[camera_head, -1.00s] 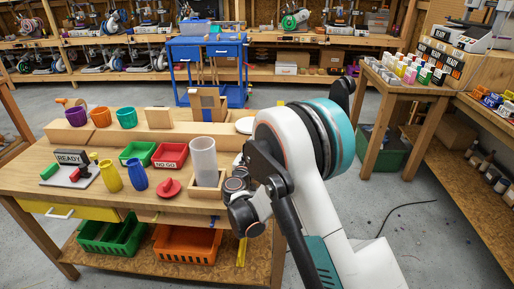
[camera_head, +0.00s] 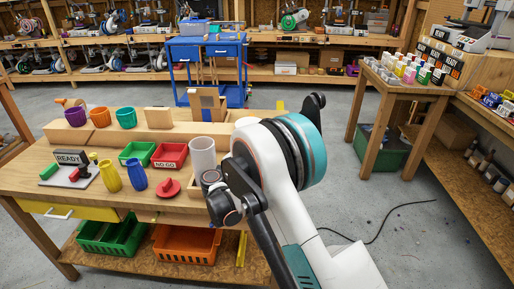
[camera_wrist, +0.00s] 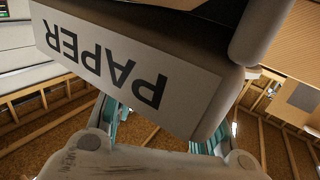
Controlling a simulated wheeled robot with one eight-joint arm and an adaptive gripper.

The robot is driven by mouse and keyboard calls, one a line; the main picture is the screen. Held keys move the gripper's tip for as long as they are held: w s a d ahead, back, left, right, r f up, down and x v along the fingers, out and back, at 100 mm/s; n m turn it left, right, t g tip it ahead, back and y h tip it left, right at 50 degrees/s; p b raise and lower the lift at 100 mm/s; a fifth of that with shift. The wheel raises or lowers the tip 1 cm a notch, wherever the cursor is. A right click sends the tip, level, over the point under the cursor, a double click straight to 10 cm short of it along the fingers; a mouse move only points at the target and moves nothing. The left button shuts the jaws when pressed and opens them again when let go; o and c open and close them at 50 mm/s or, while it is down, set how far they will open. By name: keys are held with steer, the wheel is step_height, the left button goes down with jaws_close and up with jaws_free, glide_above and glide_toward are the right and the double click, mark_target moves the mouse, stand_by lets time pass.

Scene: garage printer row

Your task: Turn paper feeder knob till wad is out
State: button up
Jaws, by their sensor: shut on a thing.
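A pale part with an upside-down PAPER label (camera_wrist: 122,68) fills the upper middle of the wrist view, very close to the camera. My gripper (camera_wrist: 165,148) shows below it, with a finger strip on either side running up behind the labelled part. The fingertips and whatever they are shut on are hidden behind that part. I cannot make out the feeder knob or the paper wad in either view. In the head view my arm's bent joint fills the centre right, and my gripper is out of sight.
A workbench (camera_head: 40,155) stands at left with cups, a green tray (camera_head: 138,153), a red tray (camera_head: 170,155) and a white cylinder (camera_head: 202,155) beside my arm. A blue cart (camera_head: 208,55) stands behind. A side table (camera_head: 400,88) is at right. Floor lies open between them, with a cable (camera_head: 385,215).

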steer(key=o, duration=1.1)
steer(key=v, duration=1.2)
